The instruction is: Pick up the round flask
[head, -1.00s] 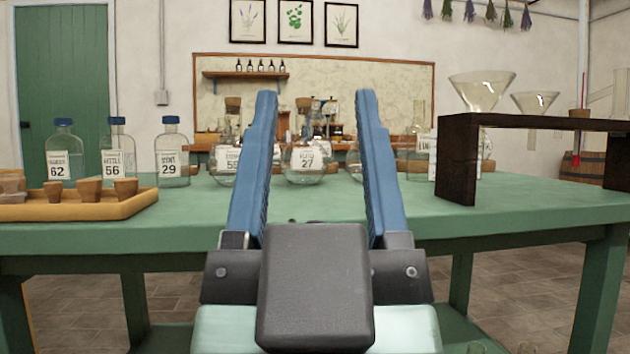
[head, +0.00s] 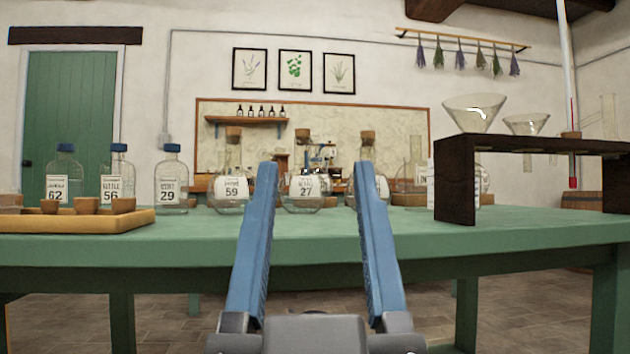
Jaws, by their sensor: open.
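Several round flasks with corks and white labels stand in a row on the green table. The one labelled 27 (head: 304,188) shows between my fingers, beyond them. The one labelled 59 (head: 233,188) stands to its left, partly behind my left finger. A third corked flask (head: 368,152) is mostly hidden behind my right finger. My gripper (head: 316,175) is open and empty, pointing at the table from its front side, apart from the flasks.
The green table (head: 330,246) spans the view. Blue-capped square bottles (head: 171,182) and a wooden tray (head: 90,222) with cork stoppers stand left. A dark wooden stand (head: 456,180) holding glass funnels (head: 474,112) stands right.

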